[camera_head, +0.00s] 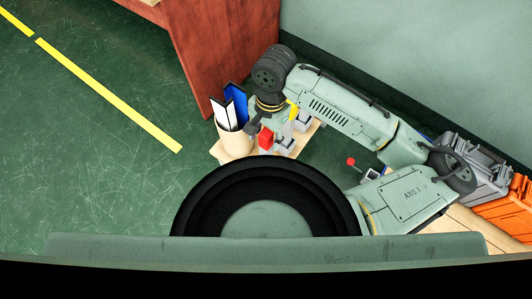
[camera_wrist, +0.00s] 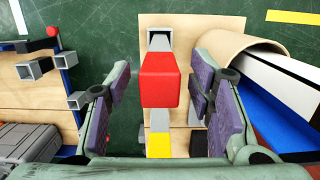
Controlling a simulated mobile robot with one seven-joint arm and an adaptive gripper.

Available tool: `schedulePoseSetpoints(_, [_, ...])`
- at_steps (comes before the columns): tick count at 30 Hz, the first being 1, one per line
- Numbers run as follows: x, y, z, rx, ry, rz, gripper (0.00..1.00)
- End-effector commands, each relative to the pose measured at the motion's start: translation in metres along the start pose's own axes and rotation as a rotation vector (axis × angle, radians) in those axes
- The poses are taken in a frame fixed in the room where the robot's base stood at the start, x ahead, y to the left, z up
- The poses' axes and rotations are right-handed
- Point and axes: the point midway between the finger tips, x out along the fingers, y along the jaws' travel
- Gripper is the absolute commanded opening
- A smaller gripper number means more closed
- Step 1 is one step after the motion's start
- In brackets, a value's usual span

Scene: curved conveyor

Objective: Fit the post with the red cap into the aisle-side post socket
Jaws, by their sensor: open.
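The post with the red cap (camera_wrist: 160,80) stands on a light wooden board (camera_wrist: 185,20) in the wrist view; the red cap also shows in the head view (camera_head: 266,138). My gripper (camera_wrist: 160,92) is open, with one finger on each side of the red cap and a visible gap on both sides. The cap hides most of its post. Several grey square sockets (camera_wrist: 34,69) are at the left of the wrist view, by a blue edge; I cannot tell which is the aisle-side one.
A yellow-topped piece (camera_wrist: 158,146) is below the red cap, and an open square tube (camera_wrist: 159,40) is above it. A round tan bin (camera_head: 236,143) with blue and white sheets stands close to my gripper.

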Motion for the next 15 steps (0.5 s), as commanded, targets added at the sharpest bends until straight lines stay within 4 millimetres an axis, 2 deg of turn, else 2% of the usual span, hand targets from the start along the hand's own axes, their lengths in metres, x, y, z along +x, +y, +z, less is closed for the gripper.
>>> schedulePoseSetpoints(6, [0.030,0.001,0.000,-0.001,-0.001,0.000,0.48])
schedulePoseSetpoints(15, [0.034,0.000,-0.001,-0.001,0.001,-0.001,0.48])
